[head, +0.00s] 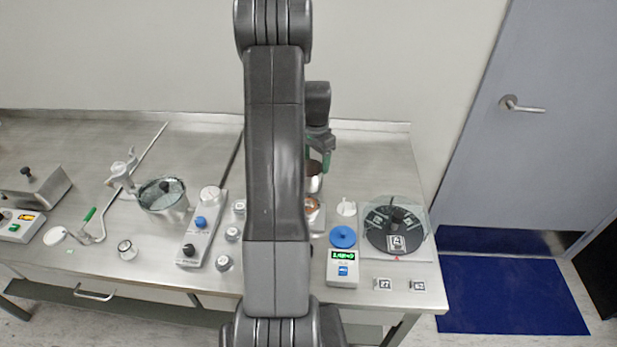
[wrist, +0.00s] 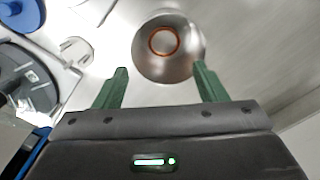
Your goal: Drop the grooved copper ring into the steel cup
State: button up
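The steel cup (wrist: 165,72) stands just beyond my fingertips in the wrist view. A thin copper ring (wrist: 163,42) shows inside its round outline and appears to lie in the cup; its groove is too small to make out. My gripper (wrist: 160,82) is open, with its green fingers wide apart and nothing between them. In the head view my gripper (head: 318,160) is right above the cup (head: 314,183), which my arm partly hides.
A coppery round piece (head: 311,205) sits nearer, partly behind my arm. A valve block (head: 203,225) stands left.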

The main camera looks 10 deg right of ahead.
notch_tip(320, 180, up, 14)
jog(key=b, duration=0.2)
dwell(0.5)
jog(key=shift+f, duration=0.15)
notch_tip(320, 180, down, 14)
jog(key=p, duration=0.2)
jog(key=shift+r+p, duration=1.15)
jog(key=shift+r, duration=1.05)
